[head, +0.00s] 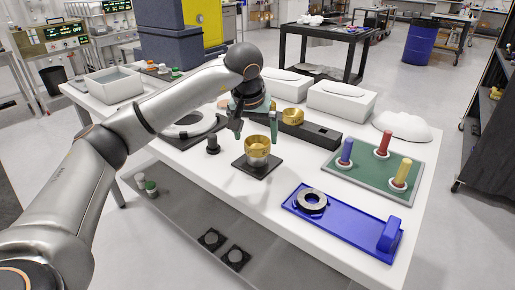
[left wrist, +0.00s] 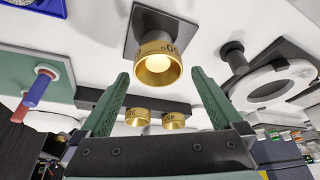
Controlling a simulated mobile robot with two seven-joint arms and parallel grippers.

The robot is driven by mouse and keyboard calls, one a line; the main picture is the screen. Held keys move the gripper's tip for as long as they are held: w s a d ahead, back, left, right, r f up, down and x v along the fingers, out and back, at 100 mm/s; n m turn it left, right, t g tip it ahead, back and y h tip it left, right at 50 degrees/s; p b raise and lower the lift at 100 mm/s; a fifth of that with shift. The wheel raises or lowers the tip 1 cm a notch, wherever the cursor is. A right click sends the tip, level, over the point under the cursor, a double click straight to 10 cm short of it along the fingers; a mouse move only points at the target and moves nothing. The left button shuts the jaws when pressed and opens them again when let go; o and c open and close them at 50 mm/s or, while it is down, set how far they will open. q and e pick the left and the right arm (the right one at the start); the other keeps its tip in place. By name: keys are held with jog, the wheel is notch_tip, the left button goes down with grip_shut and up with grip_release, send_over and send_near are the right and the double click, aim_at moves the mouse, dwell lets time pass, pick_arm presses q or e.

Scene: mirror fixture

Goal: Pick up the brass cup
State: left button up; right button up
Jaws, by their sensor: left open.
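A brass cup (head: 257,147) stands upright on a small black square plate (head: 249,170) on the white table. My left gripper (head: 255,132) is open and empty. Its two green fingers show on either side of the cup's upper part in the head view. In the left wrist view the same cup (left wrist: 159,66) appears between and just beyond the fingertips (left wrist: 160,76), with a gap on each side. Two similar brass cups, one (left wrist: 137,116) and another (left wrist: 174,121), sit on a dark bar behind. My right gripper is in neither view.
The dark bar (head: 322,134) lies just behind the cup. A black stand with a white ring (head: 187,127) is to the left. A blue tray (head: 340,228) and a green peg board (head: 355,180) are to the right. White table is bare in front.

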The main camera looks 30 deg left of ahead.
aim_at(258, 145)
pick_arm(q)
jog(key=x, duration=0.4)
jog(key=shift+w+d, duration=0.1)
jog(key=c, duration=1.2)
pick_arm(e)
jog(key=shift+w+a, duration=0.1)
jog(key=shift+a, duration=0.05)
pick_arm(q)
notch_tip(258, 145, up, 10)
jog(key=p, duration=0.1)
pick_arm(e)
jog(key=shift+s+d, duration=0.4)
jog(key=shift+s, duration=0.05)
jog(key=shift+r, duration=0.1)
